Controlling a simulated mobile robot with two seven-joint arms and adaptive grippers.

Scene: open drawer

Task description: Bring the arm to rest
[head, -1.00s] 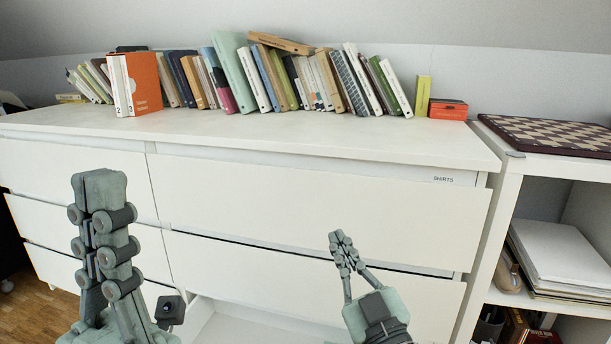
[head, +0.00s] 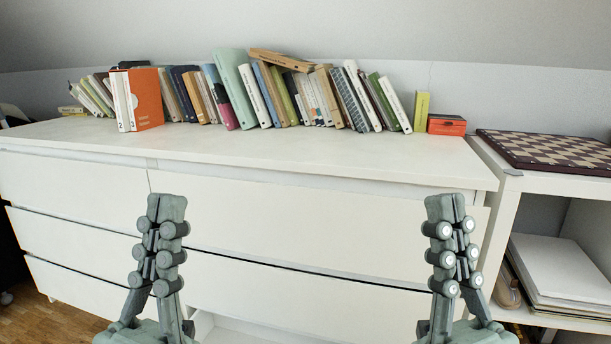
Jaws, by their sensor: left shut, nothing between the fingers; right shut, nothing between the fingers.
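My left gripper (head: 165,205) points up in front of the left part of the white dresser (head: 320,225). Its fingers are together with nothing between them. My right gripper (head: 447,207) points up in much the same pose in front of the dresser's right part, also shut and empty. Both stand apart from each other, with clear space between them. At the bottom, between the grippers, a lower drawer (head: 235,330) stands out from the dresser front. Most of it is below the picture's edge.
A row of books (head: 270,95) leans along the back of the dresser top, whose front is bare. At right, a white shelf unit carries a checkered board (head: 550,150) on top and white folders (head: 560,265) inside. Wooden floor (head: 45,322) shows at lower left.

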